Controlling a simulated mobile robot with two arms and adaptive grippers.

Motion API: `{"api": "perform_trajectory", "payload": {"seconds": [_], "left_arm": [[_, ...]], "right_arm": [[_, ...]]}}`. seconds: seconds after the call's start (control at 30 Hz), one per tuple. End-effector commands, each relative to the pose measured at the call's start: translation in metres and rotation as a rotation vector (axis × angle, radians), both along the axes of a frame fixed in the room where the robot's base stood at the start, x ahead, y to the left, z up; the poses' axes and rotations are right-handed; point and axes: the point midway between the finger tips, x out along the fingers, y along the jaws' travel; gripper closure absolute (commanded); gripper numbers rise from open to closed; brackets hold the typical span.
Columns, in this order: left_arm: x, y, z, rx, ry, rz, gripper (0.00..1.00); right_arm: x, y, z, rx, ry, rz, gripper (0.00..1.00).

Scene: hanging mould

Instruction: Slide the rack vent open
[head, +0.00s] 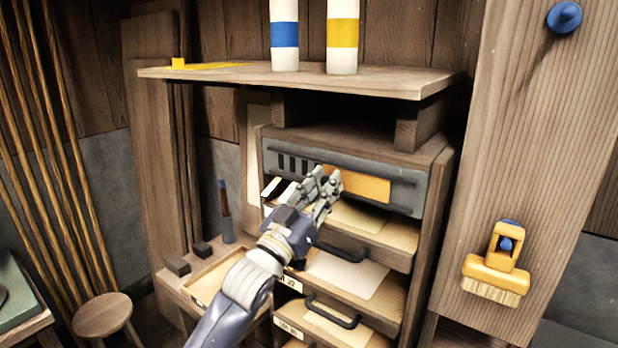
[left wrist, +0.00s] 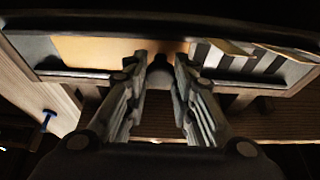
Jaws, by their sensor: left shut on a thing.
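The rack vent is a grey panel (head: 408,190) across the top of the wooden rack. It has dark slots (head: 293,165) at its left and an orange plate (head: 362,186) right of its middle. My left gripper (head: 326,180) is at the middle of the panel, in front of the plate's left end. In the left wrist view the gripper (left wrist: 160,85) has its fingers around a small dark knob (left wrist: 160,68), between the orange plate (left wrist: 100,50) and the striped slots (left wrist: 250,60). The knob is hidden in the head view. My right gripper is not in view.
Below the vent are drawers with dark handles (head: 340,252), some holding pale sheets. A shelf (head: 390,83) with two banded cylinders is above. A wooden post (head: 545,130) with an orange brush (head: 497,268) stands at the right. A stool (head: 102,315) is at lower left.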

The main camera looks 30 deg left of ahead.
Motion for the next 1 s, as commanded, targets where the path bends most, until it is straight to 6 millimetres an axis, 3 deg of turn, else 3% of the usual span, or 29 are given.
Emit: {"api": "perform_trajectory", "payload": {"seconds": [0.17,0.4,0.57,0.6,0.7,1.0], "left_arm": [[-0.002,-0.016,0.003,0.000,-0.005,-0.001,1.00],[-0.002,-0.020,0.002,0.002,-0.005,0.001,1.00],[-0.002,-0.020,0.002,0.003,-0.005,-0.001,1.00],[-0.002,-0.021,0.002,0.002,-0.005,-0.001,0.74],[-0.002,-0.020,0.002,0.002,-0.005,-0.001,0.57],[-0.002,-0.019,0.002,0.002,-0.005,0.001,0.57]], "right_arm": [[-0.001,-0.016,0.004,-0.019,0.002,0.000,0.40],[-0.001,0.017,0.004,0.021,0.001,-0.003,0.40],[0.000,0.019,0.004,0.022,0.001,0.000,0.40],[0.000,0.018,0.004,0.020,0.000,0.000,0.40],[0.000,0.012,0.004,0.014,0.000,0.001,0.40],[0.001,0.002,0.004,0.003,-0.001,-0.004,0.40]]}}
